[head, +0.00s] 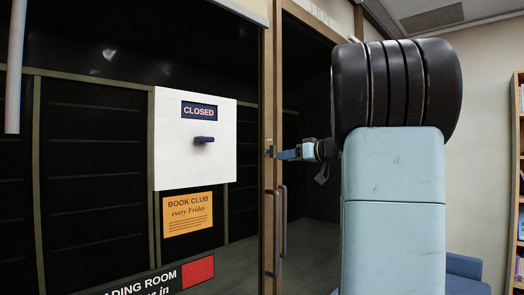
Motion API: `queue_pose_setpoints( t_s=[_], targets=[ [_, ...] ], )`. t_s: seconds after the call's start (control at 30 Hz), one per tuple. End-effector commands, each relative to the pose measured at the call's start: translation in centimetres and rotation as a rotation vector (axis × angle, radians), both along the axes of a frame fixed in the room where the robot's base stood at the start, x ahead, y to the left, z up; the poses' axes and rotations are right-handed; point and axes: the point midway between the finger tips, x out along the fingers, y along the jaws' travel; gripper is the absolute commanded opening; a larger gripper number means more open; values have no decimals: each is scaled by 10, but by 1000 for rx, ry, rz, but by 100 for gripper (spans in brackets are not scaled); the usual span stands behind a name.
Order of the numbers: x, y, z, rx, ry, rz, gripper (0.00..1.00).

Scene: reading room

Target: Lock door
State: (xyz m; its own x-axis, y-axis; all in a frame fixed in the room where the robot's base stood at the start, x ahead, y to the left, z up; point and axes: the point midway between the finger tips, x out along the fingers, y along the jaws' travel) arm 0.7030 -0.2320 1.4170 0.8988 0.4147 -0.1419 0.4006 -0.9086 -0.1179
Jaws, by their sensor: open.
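The glass door with a wooden frame (268,75) stands in the middle of the head view. A small lock piece (270,152) sits on the door's edge stile, above a long vertical pull handle (281,222). My gripper (277,153) is at the height of the lock piece, close to it or touching it; I cannot tell which. Its jaws are open, and they are small in the picture. My large arm links hide much of the right side, including what lies behind them.
A white box (170,145) marked "CLOSED", with a blue knob (204,140), is left of the door's edge. An orange "BOOK CLUB" notice (187,215) is below it. A blue seat (465,287) is at the lower right, and a bookshelf (519,190) stands at the right edge.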

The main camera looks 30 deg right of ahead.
Motion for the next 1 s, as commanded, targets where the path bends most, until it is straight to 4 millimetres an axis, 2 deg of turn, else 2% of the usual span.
queue_pose_setpoints(
  t_s=[0.03, 0.1, 0.2, 0.3, 0.47, 1.0],
  targets=[
    [7, -21, 5, -11, -46, -23, 43],
    [12, -41, 14, -30, -103, -47, 43],
    [16, -59, 21, -48, -155, -68, 43],
    [19, -65, 24, -57, -177, -78, 43],
    [34, -59, 24, -58, -178, -76, 43],
    [120, -27, 24, -56, -176, -75, 43]
  ],
)
